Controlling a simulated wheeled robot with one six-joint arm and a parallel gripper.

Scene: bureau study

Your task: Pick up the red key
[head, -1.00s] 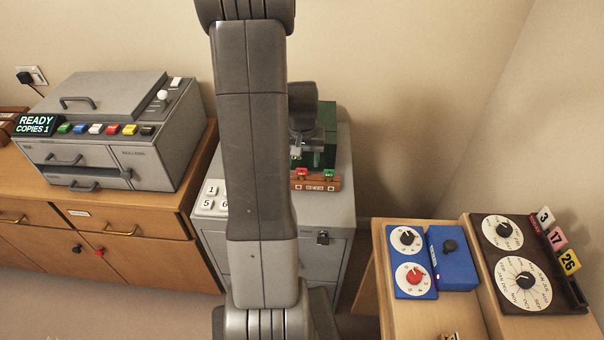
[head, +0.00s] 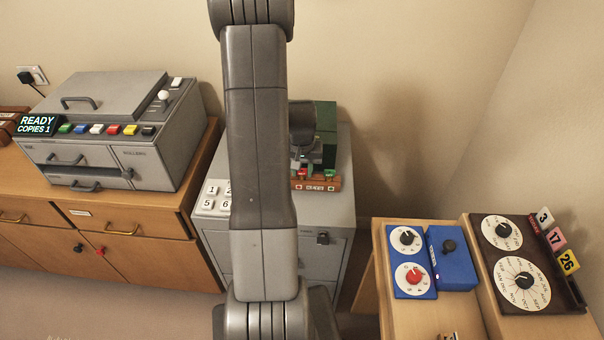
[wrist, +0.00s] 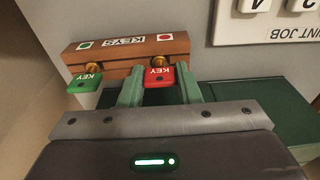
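The red key (wrist: 159,77) hangs from a brass hook on the wooden key rack (wrist: 128,50) in the wrist view. The red key also shows small in the head view (head: 302,173). My gripper (wrist: 159,70) has its two green fingers on either side of the red key. The left finger is close beside it and the right finger is very near its edge; I cannot tell whether they touch it. The fingers are apart, not closed together. In the head view my forearm hides part of the cabinet.
A green key (wrist: 84,82) hangs on the same rack, left of the red one in the wrist view. The rack is on a grey cabinet (head: 340,215) by a green box (head: 327,125). A number panel (head: 212,197) lies to the left. A copier (head: 110,135) stands further left.

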